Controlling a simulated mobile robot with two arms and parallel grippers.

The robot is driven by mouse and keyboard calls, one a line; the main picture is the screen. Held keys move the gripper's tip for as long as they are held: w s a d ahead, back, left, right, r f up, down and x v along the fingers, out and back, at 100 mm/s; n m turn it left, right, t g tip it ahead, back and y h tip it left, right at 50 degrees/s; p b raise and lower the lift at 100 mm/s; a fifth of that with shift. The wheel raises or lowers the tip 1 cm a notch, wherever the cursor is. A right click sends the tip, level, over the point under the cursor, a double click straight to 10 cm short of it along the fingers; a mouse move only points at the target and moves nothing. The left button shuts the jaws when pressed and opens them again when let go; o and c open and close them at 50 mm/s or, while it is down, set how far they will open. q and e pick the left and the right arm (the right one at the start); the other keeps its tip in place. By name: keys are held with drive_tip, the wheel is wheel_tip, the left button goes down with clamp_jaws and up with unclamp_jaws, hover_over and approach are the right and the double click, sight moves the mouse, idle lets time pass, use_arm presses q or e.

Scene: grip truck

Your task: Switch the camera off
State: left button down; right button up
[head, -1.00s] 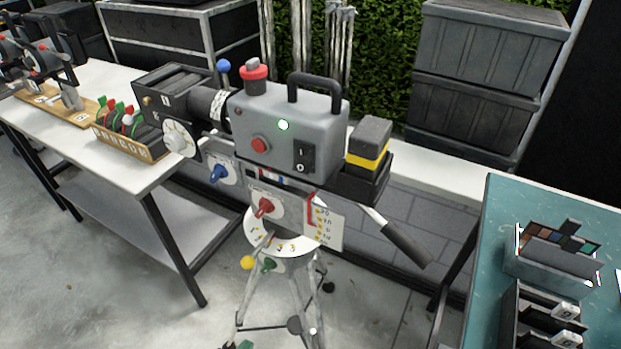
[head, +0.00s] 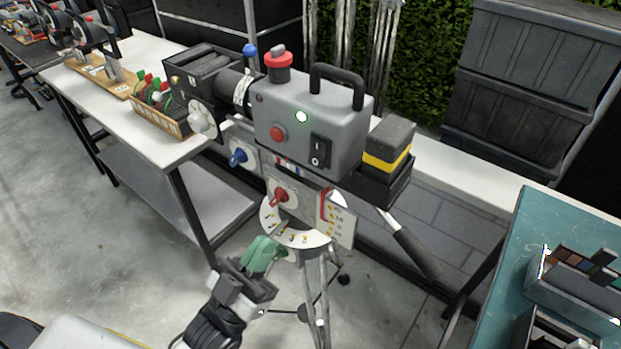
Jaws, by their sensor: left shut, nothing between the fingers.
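The camera (head: 300,135) is a grey box with a black top handle on a tripod in the middle of the head view. Its side carries a black rocker switch (head: 320,150) marked I and O, a red round button (head: 278,134) and a lit green lamp (head: 301,117). A red knob (head: 278,60) stands on top. My left gripper (head: 266,254), with green fingers, is shut and empty, below the camera and in front of the tripod head. It is apart from the switch. My right gripper is not in view.
A yellow-banded black block (head: 386,150) sits at the camera's rear, above a pan handle (head: 415,250). A white table (head: 130,115) with gear stands left. A teal table (head: 530,235) with boxes stands right. Dark crates (head: 530,75) stand behind.

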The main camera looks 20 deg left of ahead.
sight(319, 163)
use_arm(q)
drive_tip(key=p+x, duration=0.1)
drive_tip(key=x, duration=0.3)
drive_tip(key=f+p+x, duration=0.1)
drive_tip(key=p+x, duration=0.1)
drive_tip(key=x, duration=0.2)
drive_tip(key=w+p+x, duration=0.1)
drive_tip(key=p+x, duration=0.1)
drive_tip(key=x, duration=0.2)
drive_tip(key=shift+w+d+f, duration=0.2)
drive_tip(key=shift+d, duration=0.05)
drive_tip(key=shift+w+d+f, duration=0.15)
drive_tip(key=shift+w+f, duration=0.05)
drive_tip(key=shift+w, duration=0.25)
